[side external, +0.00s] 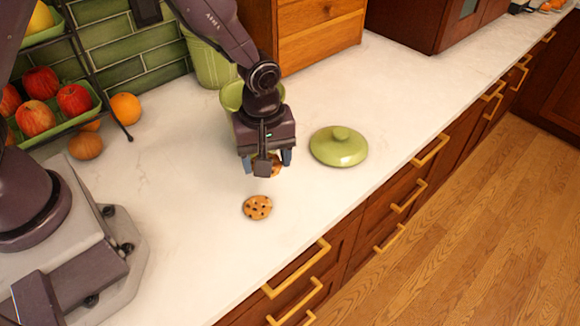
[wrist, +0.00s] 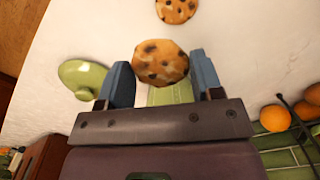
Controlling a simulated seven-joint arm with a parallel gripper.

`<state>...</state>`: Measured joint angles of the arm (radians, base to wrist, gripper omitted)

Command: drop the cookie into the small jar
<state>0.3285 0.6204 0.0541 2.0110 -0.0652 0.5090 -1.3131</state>
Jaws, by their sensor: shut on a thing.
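My gripper (side external: 270,160) points down over the counter, shut on a chocolate-chip cookie (side external: 276,166). In the wrist view the held cookie (wrist: 161,63) sits between the two blue fingers of my gripper (wrist: 162,76). A second cookie (side external: 257,207) lies flat on the counter, in front of my gripper in the side view; it also shows at the top of the wrist view (wrist: 176,10). The small green jar (side external: 231,96) stands behind my gripper, mostly hidden by my arm. A green lid (side external: 338,146) lies on the counter to the right, apart from the jar.
A taller ribbed green canister (side external: 208,62) stands behind the jar, by the tiled wall. A fruit rack (side external: 95,99) with apples is at the left, with an orange (side external: 125,108) beside it. A wooden drawer cabinet (side external: 318,35) stands at the back. The counter (side external: 340,215) around the lid is clear.

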